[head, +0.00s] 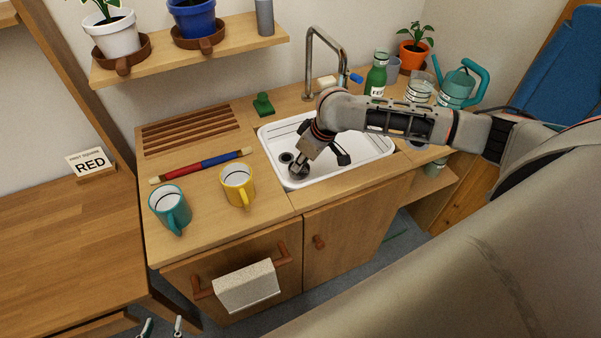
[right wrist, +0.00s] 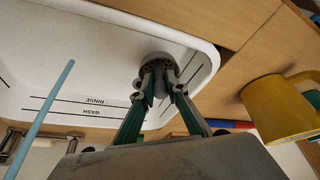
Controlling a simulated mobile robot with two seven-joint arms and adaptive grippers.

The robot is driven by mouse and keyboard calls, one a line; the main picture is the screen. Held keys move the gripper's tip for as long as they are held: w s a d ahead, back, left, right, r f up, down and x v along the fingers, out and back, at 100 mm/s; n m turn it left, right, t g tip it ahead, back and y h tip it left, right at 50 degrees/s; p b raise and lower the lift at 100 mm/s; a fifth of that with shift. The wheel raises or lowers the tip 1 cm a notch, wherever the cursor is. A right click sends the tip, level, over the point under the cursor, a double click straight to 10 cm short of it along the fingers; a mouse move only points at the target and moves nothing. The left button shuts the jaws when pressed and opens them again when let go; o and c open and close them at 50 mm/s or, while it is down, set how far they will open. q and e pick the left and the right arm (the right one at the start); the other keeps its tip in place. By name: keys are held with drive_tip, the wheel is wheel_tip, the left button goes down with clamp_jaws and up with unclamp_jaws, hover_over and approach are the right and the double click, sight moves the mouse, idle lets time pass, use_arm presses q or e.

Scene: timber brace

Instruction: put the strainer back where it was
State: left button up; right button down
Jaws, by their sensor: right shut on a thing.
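The strainer is a small grey perforated disc (head: 297,174) at the left end of the white sink (head: 360,170). In the right wrist view the strainer (right wrist: 158,60) sits between the fingertips of my right gripper (right wrist: 160,84), which is shut on it. My right gripper (head: 302,160) reaches down into the sink. The dark round drain opening (head: 286,157) shows just behind and left of the strainer, not covered by it. I cannot tell whether the strainer touches the sink floor. My left gripper (head: 162,327) is at the bottom left edge, its two fingertips apart, with nothing seen between them.
A yellow mug (head: 238,186) stands close left of the sink, with a teal mug (head: 170,208) and a red-blue rod (head: 201,166) further left. The tap (head: 312,60) rises behind the sink. A green bottle (head: 377,75) and teal watering can (head: 457,88) stand at the back right.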

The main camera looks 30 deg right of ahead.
sight(302, 170)
wheel_tip(302, 170, down, 4)
drive_tip(key=shift+f+b, duration=0.1)
drive_tip(key=shift+b, duration=0.35)
drive_tip(key=c, duration=2)
unclamp_jaws()
drive_tip(key=shift+f, duration=0.15)
drive_tip(key=shift+r, duration=0.25)
drive_tip(key=p+v, duration=0.2)
drive_tip(key=v, duration=1)
drive_tip(key=shift+s+d+f+p, duration=0.1)
drive_tip(key=shift+p, duration=0.2)
